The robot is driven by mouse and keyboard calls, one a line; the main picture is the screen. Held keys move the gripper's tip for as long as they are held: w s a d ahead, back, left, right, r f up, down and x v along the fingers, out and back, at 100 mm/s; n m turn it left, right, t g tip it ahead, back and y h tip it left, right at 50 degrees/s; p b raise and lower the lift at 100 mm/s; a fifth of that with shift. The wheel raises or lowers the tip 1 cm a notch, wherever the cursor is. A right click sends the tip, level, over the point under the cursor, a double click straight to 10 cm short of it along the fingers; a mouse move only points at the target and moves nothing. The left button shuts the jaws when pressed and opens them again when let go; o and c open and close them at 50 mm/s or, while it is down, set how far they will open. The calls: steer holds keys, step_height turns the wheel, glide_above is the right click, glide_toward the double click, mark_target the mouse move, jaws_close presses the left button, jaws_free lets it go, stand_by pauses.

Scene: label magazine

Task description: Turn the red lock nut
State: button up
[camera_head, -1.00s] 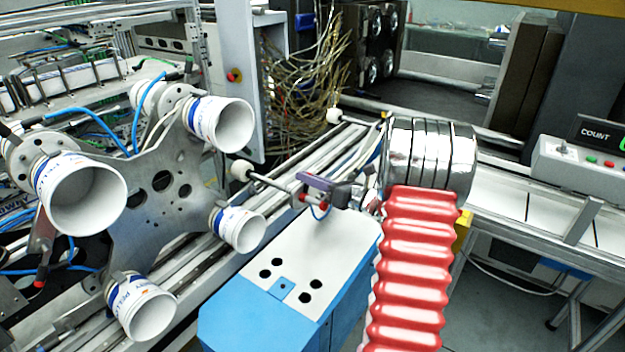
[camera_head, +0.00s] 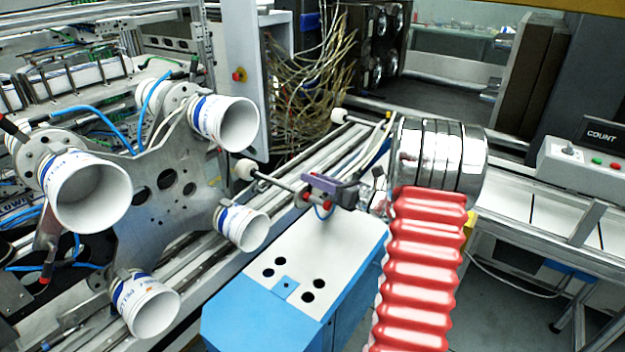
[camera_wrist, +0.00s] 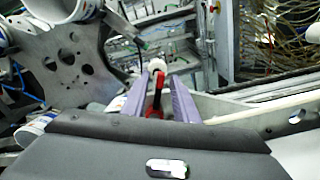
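The red lock nut (camera_head: 305,197) sits on a thin metal rod with a white ball end (camera_head: 245,169), above the blue-and-white cabinet. My gripper (camera_head: 325,184), with purple fingers, is at the nut and partly hides it. In the wrist view, the red lock nut (camera_wrist: 156,98) stands between the two fingers of my gripper (camera_wrist: 158,90). The fingers look open, with a narrow gap visible on each side of the red part. Contact cannot be made out.
A metal plate (camera_head: 165,225) with several white cups stands at the left. The blue-and-white cabinet (camera_head: 290,300) is below my gripper. Metal rails run behind it, and loose cables (camera_head: 320,75) hang at the back. A counter box (camera_head: 585,160) stands at the right.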

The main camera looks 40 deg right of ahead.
steer(key=v, duration=1.3)
steer(key=shift+a, duration=0.1)
steer(key=shift+c, duration=0.4)
